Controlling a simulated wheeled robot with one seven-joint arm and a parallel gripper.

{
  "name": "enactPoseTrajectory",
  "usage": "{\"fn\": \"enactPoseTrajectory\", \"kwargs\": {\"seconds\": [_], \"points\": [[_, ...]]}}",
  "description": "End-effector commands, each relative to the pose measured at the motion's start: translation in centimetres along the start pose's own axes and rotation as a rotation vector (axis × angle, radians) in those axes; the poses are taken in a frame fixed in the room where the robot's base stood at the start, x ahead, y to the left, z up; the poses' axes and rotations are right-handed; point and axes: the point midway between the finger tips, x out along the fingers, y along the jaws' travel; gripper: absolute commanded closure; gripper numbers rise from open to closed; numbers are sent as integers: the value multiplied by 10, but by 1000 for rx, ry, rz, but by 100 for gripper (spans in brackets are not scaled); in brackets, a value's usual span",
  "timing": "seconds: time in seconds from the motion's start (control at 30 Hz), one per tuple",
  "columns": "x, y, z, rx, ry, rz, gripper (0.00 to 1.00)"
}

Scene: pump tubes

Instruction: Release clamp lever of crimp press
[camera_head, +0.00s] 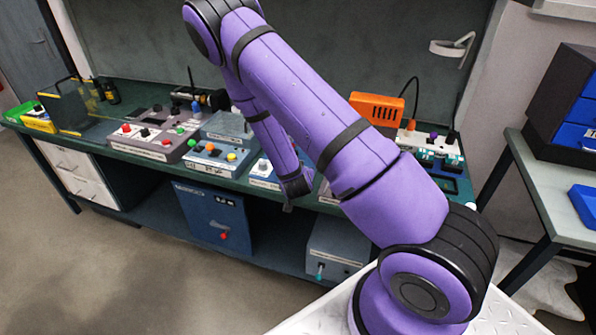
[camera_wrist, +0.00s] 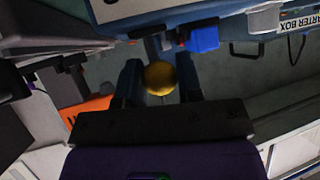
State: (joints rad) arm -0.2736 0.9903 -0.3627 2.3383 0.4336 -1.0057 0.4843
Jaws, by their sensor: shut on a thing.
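In the wrist view my gripper (camera_wrist: 160,82) has its two dark fingers on either side of a round yellow knob (camera_wrist: 160,77), shut on it. In the head view my purple arm reaches down to the front edge of the green bench (camera_head: 130,168). There the wrist hides most of the gripper and the knob, and I cannot pick out the crimp press.
Control boxes with coloured knobs (camera_head: 210,153) stand along the bench. An orange unit (camera_head: 377,107) stands at the back right. Below are a blue cabinet (camera_head: 215,215) and a grey box with a teal-tipped lever (camera_head: 338,247). The floor in front is clear.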

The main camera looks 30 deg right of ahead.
Motion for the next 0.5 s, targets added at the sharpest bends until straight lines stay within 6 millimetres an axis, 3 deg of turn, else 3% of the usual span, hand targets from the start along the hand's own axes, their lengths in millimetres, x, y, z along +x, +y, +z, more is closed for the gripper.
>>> {"fn": "enactPoseTrajectory", "kwargs": {"seconds": [0.5], "points": [[-1, 0, 4, -10, 29, 3, 90]]}}
